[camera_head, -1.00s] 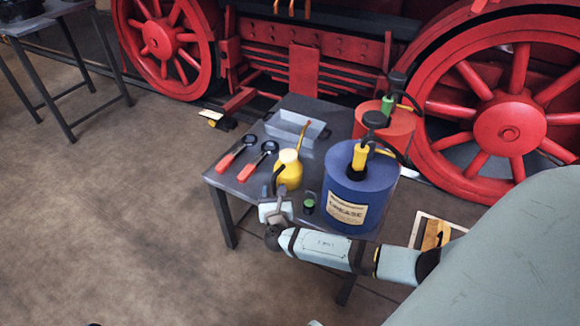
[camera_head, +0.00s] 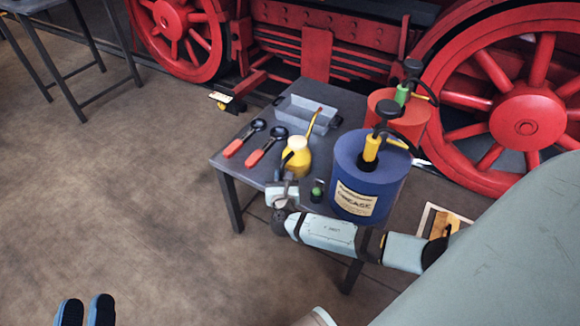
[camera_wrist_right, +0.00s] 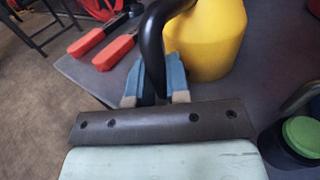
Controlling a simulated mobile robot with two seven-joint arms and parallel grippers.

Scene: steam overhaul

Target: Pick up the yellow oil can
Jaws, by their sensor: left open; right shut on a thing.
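The yellow oil can (camera_head: 298,160), with a long thin spout and a black handle, stands upright near the front edge of the small dark table (camera_head: 236,154). It also shows in the right wrist view (camera_wrist_right: 215,42), with its black handle (camera_wrist_right: 153,45) running down between the fingers. My right gripper (camera_head: 287,182) is shut on that handle at the near side of the can; its blue fingers show in the right wrist view (camera_wrist_right: 158,82). My left gripper (camera_head: 85,311) is open and empty at the bottom left, well away from the table.
A blue grease drum (camera_head: 353,205) with a pump and a small green-capped container (camera_head: 317,191) stand right of the can. Two red-handled tools (camera_head: 266,146) lie left. A grey tray (camera_head: 291,111) and a red drum (camera_head: 411,126) are behind.

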